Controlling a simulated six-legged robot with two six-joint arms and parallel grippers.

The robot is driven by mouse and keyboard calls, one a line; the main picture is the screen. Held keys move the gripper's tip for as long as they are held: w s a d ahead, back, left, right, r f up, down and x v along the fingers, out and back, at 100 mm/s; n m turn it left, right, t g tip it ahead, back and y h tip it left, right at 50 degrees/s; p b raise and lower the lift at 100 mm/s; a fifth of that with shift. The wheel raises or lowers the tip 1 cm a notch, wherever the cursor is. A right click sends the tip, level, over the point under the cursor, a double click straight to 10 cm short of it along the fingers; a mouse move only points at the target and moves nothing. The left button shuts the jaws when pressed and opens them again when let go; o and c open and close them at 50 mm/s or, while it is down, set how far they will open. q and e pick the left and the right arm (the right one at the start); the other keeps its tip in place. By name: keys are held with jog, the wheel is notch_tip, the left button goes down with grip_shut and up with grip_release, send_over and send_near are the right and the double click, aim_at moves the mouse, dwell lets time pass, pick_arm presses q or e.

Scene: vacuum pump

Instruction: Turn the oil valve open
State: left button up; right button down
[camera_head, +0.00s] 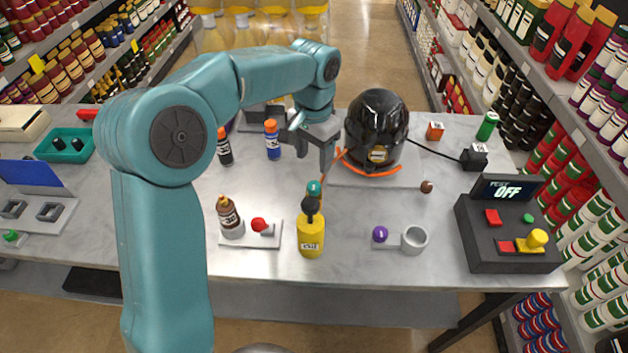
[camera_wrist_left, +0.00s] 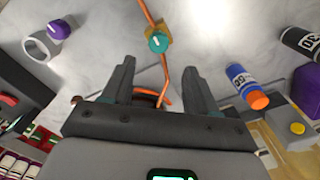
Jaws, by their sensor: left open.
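The oil valve, a small teal round knob (camera_head: 314,187) with a pale mark, sits on an orange hose near the middle of the table. In the left wrist view the knob (camera_wrist_left: 158,42) sits on a brass-coloured body, just beyond the fingertips and between their lines. My left gripper (camera_head: 316,158) is above the table behind the knob, apart from it. Its two fingers (camera_wrist_left: 159,70) are spread with nothing held between them. The black domed pump (camera_head: 378,120) stands to the right, with the orange hose at its base. My right gripper is not in view.
A yellow oil can (camera_head: 311,237) with a black top stands close in front of the valve. A brown bottle (camera_head: 229,215) and red knob (camera_head: 259,225) are left. A purple knob (camera_head: 380,234) and grey ring (camera_head: 414,240) are right, before a control box (camera_head: 480,240) reading OFF.

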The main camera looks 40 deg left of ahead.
aim_at(314, 184)
pick_arm(q)
notch_tip(314, 184, down, 9)
jog(key=shift+d+r, duration=0.1)
jog(key=shift+d, duration=0.05)
jog(key=shift+s+d+r, duration=0.1)
jog(key=shift+s, duration=0.15)
jog(key=shift+w, duration=0.2)
jog(key=c, duration=1)
